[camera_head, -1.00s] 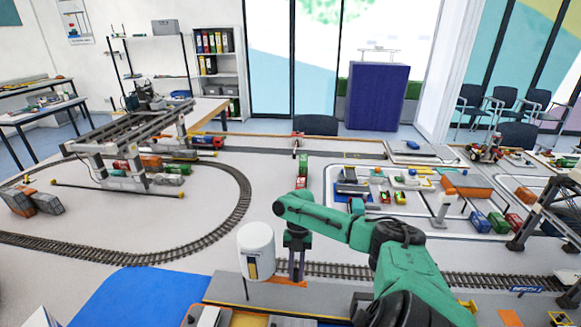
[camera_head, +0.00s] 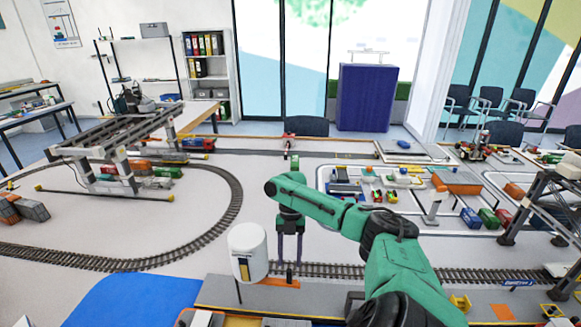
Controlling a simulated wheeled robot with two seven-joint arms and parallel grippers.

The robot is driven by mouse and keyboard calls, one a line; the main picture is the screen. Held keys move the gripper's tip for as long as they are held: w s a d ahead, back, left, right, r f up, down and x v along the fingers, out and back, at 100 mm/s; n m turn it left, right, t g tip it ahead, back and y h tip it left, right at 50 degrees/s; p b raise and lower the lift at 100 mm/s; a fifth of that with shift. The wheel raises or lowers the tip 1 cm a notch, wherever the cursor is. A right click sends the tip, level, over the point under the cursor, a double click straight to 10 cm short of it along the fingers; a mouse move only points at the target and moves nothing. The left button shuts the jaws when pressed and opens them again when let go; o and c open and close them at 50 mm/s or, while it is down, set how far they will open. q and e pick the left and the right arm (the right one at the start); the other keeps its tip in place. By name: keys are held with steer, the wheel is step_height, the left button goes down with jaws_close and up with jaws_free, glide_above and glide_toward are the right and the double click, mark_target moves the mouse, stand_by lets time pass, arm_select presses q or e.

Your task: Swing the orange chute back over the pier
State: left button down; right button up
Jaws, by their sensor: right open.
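The white silo (camera_head: 247,250) stands left of my right gripper at the near side of the table. The orange chute (camera_head: 272,282) is a flat strip beside the silo's lower right, lying toward the rail track. A small dark upright peg (camera_head: 290,273) shows at its right end. My right gripper (camera_head: 289,260) points down just above this end, open, with one finger on each side of the peg in the picture. I cannot tell if the fingers touch anything. The grey pier (camera_head: 330,299) runs along the front of the track. My left gripper is out of view.
A rail track (camera_head: 390,272) passes behind the chute. A blue water area (camera_head: 135,302) lies left of the pier. A gantry crane (camera_head: 112,140) stands far left, and another crane frame (camera_head: 545,200) stands at the right edge. Open grey tabletop lies left of the silo.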

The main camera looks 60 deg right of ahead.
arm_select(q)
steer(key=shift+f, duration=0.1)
arm_select(e)
steer(key=v, duration=1)
steer(key=shift+f, duration=0.1)
